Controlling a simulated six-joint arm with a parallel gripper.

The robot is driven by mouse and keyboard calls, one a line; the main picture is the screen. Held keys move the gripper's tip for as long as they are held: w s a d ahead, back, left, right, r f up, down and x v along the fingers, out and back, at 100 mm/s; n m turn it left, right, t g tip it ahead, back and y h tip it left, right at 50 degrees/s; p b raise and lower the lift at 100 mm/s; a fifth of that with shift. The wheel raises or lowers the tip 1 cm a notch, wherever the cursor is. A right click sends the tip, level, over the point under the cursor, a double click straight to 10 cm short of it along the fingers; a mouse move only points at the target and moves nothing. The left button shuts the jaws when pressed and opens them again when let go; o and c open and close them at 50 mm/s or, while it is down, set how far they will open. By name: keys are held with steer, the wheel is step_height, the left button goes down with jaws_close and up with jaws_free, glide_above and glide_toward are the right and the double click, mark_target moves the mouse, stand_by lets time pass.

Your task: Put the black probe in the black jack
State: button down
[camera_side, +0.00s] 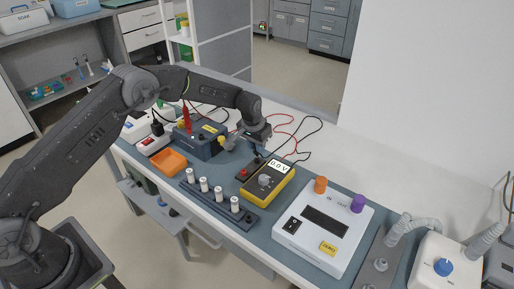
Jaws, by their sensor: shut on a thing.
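My gripper (249,146) is low over the bench, just behind the yellow multimeter, and is shut on what looks like the black probe (257,156). The probe is small and dark, mostly hidden by the gripper. A dark jack block with a red jack (243,172) sits at the meter's left end. The black jack is not clearly seen; I cannot tell whether the probe tip is in it or above it. The yellow multimeter (282,179) reads 0.0 V. A red probe (187,117) stands upright at the blue-grey box (203,145).
An orange tray (169,163) and a dark rack with several white cylinders (218,190) lie at the front. A white device (323,223) with orange and purple knobs stands right of the meter. Red and black leads (311,131) loop behind it.

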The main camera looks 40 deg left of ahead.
steer(key=shift+w+v, duration=0.2)
steer(key=shift+v, duration=0.7)
steer(key=shift+w+v, duration=0.2)
steer(key=shift+v, duration=0.7)
steer(key=shift+r, duration=0.1)
steer(key=s+a+r+n, duration=0.3)
steer(key=a+r, duration=0.3)
steer(key=a, duration=0.3)
step_height(320, 180, up, 4)
steer(key=n+y, duration=0.1)
steer(key=n, duration=0.2)
glide_above(202, 139)
steer(key=shift+s+x, duration=0.15)
steer(key=shift+x, duration=1.25)
steer(key=shift+s+x, duration=0.2)
steer(key=shift+x, duration=1.2)
steer(key=shift+s+x, duration=0.2)
steer(key=shift+x, duration=0.75)
steer(key=shift+a, duration=0.1)
steer(key=c, duration=0.9)
jaws_free()
